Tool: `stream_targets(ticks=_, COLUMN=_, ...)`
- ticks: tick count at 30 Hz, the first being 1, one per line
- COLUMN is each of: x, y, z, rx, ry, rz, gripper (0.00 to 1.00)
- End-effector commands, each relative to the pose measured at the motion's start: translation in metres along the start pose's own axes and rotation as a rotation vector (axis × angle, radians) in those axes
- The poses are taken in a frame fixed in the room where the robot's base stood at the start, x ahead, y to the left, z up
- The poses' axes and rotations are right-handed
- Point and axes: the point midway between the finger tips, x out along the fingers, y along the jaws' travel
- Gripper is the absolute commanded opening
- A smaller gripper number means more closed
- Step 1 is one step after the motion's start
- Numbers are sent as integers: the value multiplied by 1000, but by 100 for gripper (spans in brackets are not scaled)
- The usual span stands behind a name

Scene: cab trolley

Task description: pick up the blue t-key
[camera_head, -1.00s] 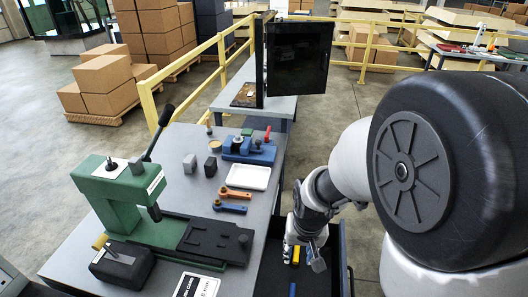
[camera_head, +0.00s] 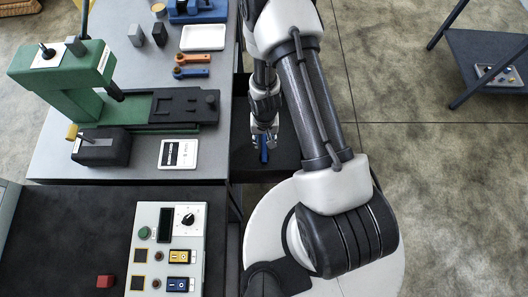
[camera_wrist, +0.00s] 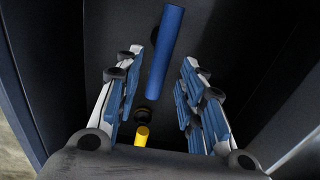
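A blue bar (camera_wrist: 166,52), which looks like the blue t-key, lies in the dark drawer; no crosspiece is clear. It also shows in the head view (camera_head: 264,155) just below my gripper (camera_head: 263,138). In the wrist view my gripper (camera_wrist: 160,62) is open, its blue-padded fingers on either side of the bar with gaps to both. I cannot tell how far the fingertips are above the drawer floor. A yellow piece (camera_wrist: 142,135) and a dark round piece (camera_wrist: 146,115) lie near the bar's lower end.
The drawer (camera_head: 285,160) has raised walls close around my gripper. The grey bench beside it holds a green press (camera_head: 65,75), a white tray (camera_head: 203,37), and orange (camera_head: 193,58) and blue (camera_head: 191,72) handles. A control panel (camera_head: 165,250) stands at the front.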

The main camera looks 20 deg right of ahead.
Motion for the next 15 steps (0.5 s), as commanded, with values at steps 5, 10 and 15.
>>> stream_targets(ticks=5, x=36, y=0, z=1, rx=0, ry=-2, rz=0, gripper=36)
stream_targets(ticks=10, x=50, y=0, z=1, rx=-1, ry=-1, rz=0, gripper=36)
stream_targets(ticks=15, x=53, y=0, z=1, rx=0, ry=-1, rz=0, gripper=36)
